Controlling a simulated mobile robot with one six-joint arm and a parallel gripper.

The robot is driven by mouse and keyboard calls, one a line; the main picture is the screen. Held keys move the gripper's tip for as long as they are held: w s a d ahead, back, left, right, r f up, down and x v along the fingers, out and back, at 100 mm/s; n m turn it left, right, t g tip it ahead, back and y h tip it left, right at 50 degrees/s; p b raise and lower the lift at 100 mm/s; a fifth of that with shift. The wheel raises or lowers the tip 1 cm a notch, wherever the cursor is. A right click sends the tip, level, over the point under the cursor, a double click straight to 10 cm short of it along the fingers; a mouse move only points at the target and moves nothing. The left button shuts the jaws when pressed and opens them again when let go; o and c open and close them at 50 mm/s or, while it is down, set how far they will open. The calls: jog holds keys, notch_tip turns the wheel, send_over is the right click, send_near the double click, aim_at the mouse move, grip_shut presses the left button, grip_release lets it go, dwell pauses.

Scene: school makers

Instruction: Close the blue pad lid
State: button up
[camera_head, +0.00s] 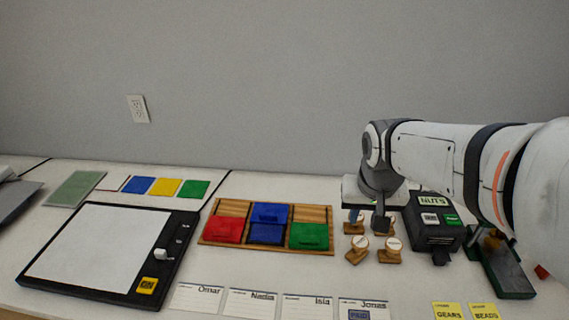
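The blue pad (266,234) sits in the middle of a wooden tray (318,246). Its lid (269,212) stands hinged open behind it, at the back side. My gripper (380,222) points down to the right of the tray, over a group of wooden stamps and apart from the blue pad. Its dark fingers are small and seen partly from the side, so whether they are open or shut is unclear. Nothing can be made out held between them.
A red pad (223,230) and a green pad (309,236) flank the blue pad. Wooden stamps (357,249) and a black NUTS box (433,233) stand to the right. Name cards (252,303) lie in front. A black-framed board (100,252) lies left.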

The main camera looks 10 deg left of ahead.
jog(key=w+a+f, duration=0.1)
jog(key=w+a, duration=0.2)
jog(key=w, duration=0.1)
jog(key=w+a+f, duration=0.1)
jog(key=w+a, duration=0.3)
jog(key=w, duration=0.1)
jog(key=w+a+f+b, duration=0.1)
jog(key=w+a+f, duration=0.1)
jog(key=w, duration=0.3)
jog(key=shift+a, duration=0.85)
grip_shut()
send_over(272, 204)
jog(key=s, duration=0.5)
notch_tip(272, 204, down, 8)
jog(key=shift+t, duration=0.4)
jog(key=x, duration=0.9)
jog(key=shift+w+a+f, duration=0.1)
jog(key=shift+w+f, duration=0.15)
jog(key=s, duration=0.3)
jog(key=shift+s+r+p, duration=0.2)
jog(key=shift+p, duration=0.1)
jog(key=shift+s+f, duration=0.2)
jog(key=shift+s, duration=0.1)
